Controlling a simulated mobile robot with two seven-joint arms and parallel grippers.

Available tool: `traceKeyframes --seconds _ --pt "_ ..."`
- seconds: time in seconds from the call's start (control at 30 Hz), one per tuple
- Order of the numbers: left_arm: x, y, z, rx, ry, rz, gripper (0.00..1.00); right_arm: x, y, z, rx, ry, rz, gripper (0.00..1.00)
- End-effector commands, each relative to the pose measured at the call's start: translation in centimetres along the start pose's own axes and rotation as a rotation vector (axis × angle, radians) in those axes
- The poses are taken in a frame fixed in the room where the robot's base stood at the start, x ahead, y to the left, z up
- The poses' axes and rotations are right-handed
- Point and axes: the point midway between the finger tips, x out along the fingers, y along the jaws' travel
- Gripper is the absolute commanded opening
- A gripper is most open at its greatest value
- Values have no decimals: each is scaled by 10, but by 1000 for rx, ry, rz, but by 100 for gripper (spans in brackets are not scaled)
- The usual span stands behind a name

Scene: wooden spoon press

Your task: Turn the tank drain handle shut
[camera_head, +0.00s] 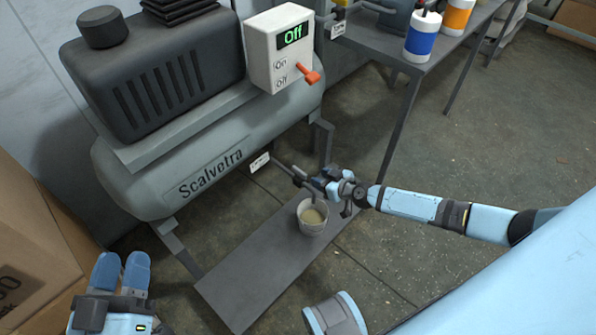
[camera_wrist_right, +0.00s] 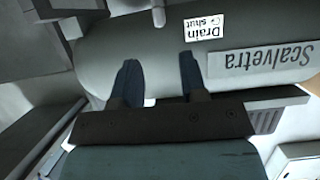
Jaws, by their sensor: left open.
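The grey tank (camera_head: 215,165) lettered Scalvetra has a white drain label (camera_head: 260,162) low on its right end. The label reads Drain, shut with an arrow in the right wrist view (camera_wrist_right: 204,27). A thin grey drain pipe (camera_head: 286,168) runs from beside the label towards my right gripper (camera_head: 318,180). My gripper's fingers hide much of the valve there, and I cannot make out the handle's position. In the right wrist view my right gripper (camera_wrist_right: 160,78) has its fingers apart, with nothing visible between them. My left gripper (camera_head: 121,265) is open and empty at lower left, far from the valve.
A bucket (camera_head: 312,229) with murky liquid stands on a grey board (camera_head: 245,275) below the valve. A switch box (camera_head: 280,50) reading Off has an orange lever (camera_head: 309,75). Cardboard boxes (camera_head: 35,235) stand at left. A table with bottles (camera_head: 422,35) stands behind.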

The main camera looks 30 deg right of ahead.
Motion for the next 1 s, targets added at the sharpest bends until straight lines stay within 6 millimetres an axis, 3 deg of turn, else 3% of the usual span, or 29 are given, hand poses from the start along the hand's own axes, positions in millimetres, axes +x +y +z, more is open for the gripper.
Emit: traceKeyframes --seconds 0.07,0.3,0.43,0.63,0.9,1.0 --pt "1 5 -7 -8 68 27 43 22 0 3 1 4 0 39" --pt "1 -1 26 -16 -40 30 43 71 -1 3 1 3 0 39" --pt "1 -3 38 -18 -88 33 43 89 -1 2 1 2 -1 39" --pt "0 -4 46 -18 -125 35 43 100 -1 0 0 1 -2 39" --pt "1 -4 47 -18 -130 35 43 101 -1 0 0 1 -2 39" --pt "1 -4 47 -18 -130 35 43 101 -1 0 0 1 -2 19"
